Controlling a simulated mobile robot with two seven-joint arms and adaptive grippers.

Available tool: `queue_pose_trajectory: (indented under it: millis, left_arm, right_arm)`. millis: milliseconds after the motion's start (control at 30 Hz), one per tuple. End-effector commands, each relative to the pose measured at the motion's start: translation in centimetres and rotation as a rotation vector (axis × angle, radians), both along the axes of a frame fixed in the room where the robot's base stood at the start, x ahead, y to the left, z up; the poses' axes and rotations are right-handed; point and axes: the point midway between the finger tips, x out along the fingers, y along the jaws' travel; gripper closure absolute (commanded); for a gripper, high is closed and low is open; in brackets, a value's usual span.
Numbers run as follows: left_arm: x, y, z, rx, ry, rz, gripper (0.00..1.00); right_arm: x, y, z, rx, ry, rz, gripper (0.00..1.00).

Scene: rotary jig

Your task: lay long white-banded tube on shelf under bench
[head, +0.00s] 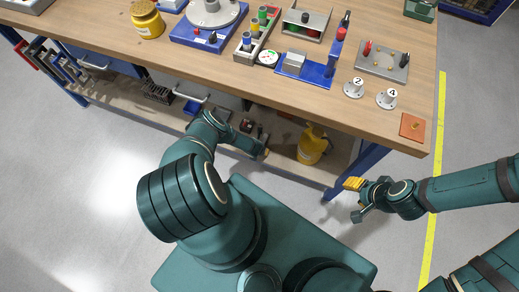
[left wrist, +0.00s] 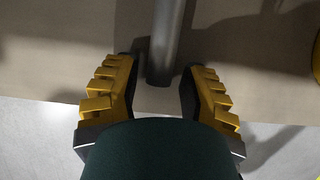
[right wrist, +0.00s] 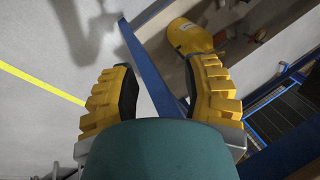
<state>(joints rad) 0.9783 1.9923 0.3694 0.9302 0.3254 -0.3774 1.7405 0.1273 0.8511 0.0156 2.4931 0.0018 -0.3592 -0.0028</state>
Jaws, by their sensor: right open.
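In the left wrist view a plain grey tube (left wrist: 163,45) lies with its near end between the fingers of my left gripper (left wrist: 156,85). The fingers stand apart, with a clear gap on the tube's left side and a narrow one on its right. No white band shows on the visible part. The tube is over or on the shelf (left wrist: 60,75) under the bench; I cannot tell whether it touches. In the head view my left arm reaches under the bench edge, and the tube cannot be made out. My right gripper (head: 356,199) is open and empty, in front of the bench's right leg.
A yellow container (head: 312,147) stands on the shelf right of my left gripper. A blue bench leg (head: 350,172) is near my right gripper. The wooden bench top (head: 215,75) overhangs the shelf and carries several fixtures. A dark block (head: 157,92) sits further left on the shelf.

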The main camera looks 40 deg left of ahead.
Motion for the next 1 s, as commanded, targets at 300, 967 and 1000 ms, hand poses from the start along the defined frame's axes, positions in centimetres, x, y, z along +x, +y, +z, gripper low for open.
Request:
queue_pose_trajectory:
  millis: [300, 967, 1000]
  left_arm:
    - [0.0, 0.0, 0.0, 0.000, 0.000, -0.001, 0.56]
    - [-3.7, -0.8, 9.7, 0.000, 0.000, 0.000, 0.56]
    - [-3.9, -0.9, 10.1, -0.001, 0.001, 0.000, 0.56]
  right_arm:
    - [0.0, 0.0, 0.0, 0.000, 0.000, 0.000, 0.53]
    - [-1.0, 0.1, 5.6, 0.004, 0.024, 0.005, 0.53]
    - [-1.1, 0.1, 5.7, 0.005, 0.026, 0.006, 0.53]
